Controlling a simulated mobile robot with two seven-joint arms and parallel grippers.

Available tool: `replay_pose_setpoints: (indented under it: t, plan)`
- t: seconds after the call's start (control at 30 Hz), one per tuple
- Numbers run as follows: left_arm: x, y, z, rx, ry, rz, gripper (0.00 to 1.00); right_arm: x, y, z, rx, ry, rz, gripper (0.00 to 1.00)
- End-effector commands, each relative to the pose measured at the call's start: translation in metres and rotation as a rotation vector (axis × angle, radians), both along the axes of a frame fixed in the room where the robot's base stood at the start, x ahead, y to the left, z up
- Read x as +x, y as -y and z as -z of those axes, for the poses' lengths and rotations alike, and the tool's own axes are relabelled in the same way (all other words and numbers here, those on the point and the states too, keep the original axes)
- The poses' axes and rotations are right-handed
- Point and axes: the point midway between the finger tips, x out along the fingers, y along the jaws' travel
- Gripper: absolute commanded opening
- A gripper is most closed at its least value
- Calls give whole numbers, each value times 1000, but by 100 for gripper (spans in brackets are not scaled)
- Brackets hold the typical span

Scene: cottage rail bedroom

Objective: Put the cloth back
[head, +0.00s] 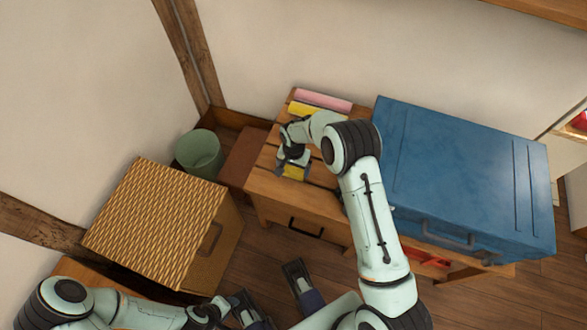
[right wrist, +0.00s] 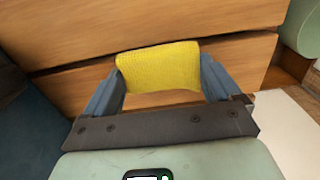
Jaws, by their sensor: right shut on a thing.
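A yellow cloth (right wrist: 160,68) is between the fingers of my right gripper (right wrist: 162,82), which is shut on it, in the right wrist view. In the head view my right gripper (head: 293,160) is over the wooden slatted table (head: 262,185), with the yellow cloth (head: 294,172) at its fingers. I cannot tell whether the cloth touches the slats. Another yellow piece (head: 306,109) and a pink rolled piece (head: 323,101) lie at the table's back edge, partly behind my right arm. My left gripper (head: 240,304) is low at the bottom, and its fingers are not clear.
Bare slats show left of my right gripper.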

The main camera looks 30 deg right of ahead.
Motion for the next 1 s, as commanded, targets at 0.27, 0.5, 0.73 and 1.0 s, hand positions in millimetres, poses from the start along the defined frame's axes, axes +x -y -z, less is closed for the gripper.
replay_pose_setpoints:
  t: [0.27,0.5,0.73,1.0]
  plan:
    - [3,-2,3,5,8,-4,44,0,0,11,1,1,-1,66]
    - [6,-3,6,8,18,-8,44,0,0,15,0,0,-1,66]
    - [6,-3,5,8,17,-7,44,0,0,14,0,0,-1,100]
    - [-3,1,-4,-4,-7,3,44,1,0,-14,0,4,0,100]
